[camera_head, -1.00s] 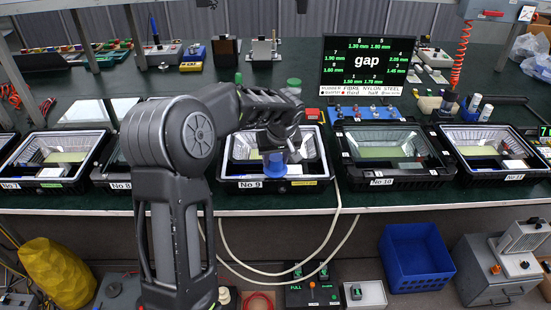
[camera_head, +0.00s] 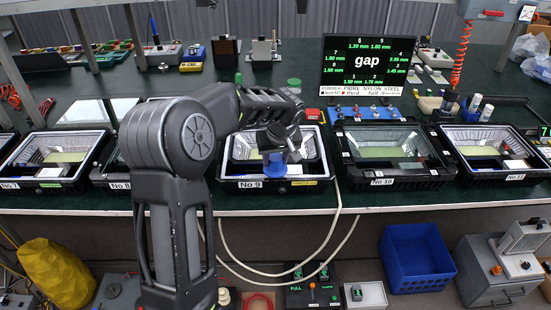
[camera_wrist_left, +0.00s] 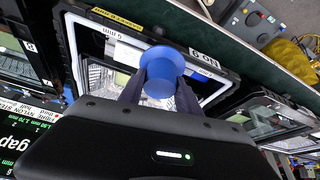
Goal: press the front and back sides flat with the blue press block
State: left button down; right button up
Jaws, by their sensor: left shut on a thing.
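The blue press block (camera_head: 275,166) is a blue cylinder with a wider base. It is over the front side of the housing No 9 (camera_head: 231,185). My left gripper (camera_head: 275,154) is shut on it from above. In the left wrist view the block (camera_wrist_left: 160,72) sits between the two fingers (camera_wrist_left: 160,92), over the white-edged frame of the housing (camera_wrist_left: 72,45). I cannot tell whether it touches the frame. The back side of the housing is partly hidden behind my left arm. My right gripper is not in view.
A display reading "gap" (camera_head: 366,60) with several mm values stands behind. Housing No 10 (camera_head: 395,182) is to the right and No 8, partly hidden by my arm, to the left. A pale cable (camera_head: 336,215) hangs over the front edge. A blue bin (camera_head: 415,258) is below.

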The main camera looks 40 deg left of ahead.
pick_arm(q)
jog(key=shift+f+b, duration=1)
jog(key=shift+f, duration=0.05)
dwell(0.7)
jog(key=shift+r, duration=0.1)
jog(key=shift+r+p, duration=1.4)
jog(key=shift+r, duration=1.1)
